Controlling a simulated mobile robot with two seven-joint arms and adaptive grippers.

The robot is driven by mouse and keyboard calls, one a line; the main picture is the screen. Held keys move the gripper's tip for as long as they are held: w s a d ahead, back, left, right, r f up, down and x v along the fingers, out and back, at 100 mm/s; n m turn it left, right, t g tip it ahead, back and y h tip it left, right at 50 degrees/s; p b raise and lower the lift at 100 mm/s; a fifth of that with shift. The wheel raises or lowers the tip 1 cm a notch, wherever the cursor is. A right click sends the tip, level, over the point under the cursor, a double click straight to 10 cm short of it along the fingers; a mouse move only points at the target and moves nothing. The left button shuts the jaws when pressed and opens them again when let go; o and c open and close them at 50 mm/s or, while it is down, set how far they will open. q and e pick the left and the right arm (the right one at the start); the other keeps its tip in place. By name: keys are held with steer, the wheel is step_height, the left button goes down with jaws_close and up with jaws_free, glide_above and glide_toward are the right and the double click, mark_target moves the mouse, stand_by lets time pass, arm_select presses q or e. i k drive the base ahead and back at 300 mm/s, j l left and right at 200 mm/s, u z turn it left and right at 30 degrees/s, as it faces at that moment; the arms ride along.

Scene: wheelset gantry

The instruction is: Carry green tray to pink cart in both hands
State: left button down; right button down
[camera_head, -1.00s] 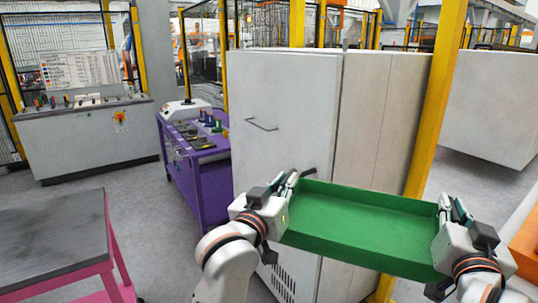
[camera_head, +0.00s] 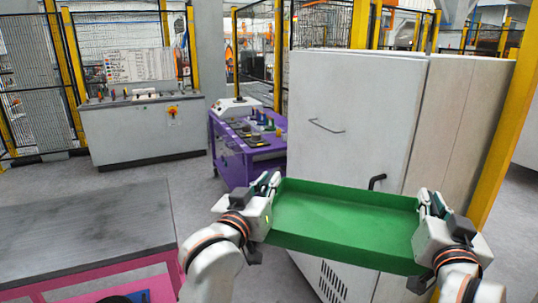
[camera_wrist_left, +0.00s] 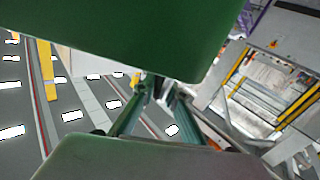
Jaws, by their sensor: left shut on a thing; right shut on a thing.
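The green tray (camera_head: 345,212) is held level and empty in front of me in the head view. My left gripper (camera_head: 270,190) is shut on its left end. My right gripper (camera_head: 428,208) is shut on its right end. In the left wrist view the tray (camera_wrist_left: 130,35) fills the top, and the left gripper (camera_wrist_left: 158,98) shows below it, with the grip partly hidden. The pink cart (camera_head: 90,232) stands at the lower left of the head view, with a bare dark grey top. The tray is apart from it, to its right.
A tall grey cabinet (camera_head: 345,110) stands just behind the tray. A purple cart (camera_head: 235,160) with small items is to its left. A grey console (camera_head: 145,130) stands further back. A yellow post (camera_head: 505,130) is at the right. Grey floor is free between console and pink cart.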

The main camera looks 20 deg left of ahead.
mark_target(71, 217)
steer(key=j+u, duration=1)
steer(key=i+j+u, duration=0.25)
steer(key=j+u, duration=0.25)
steer(key=j, duration=0.1)
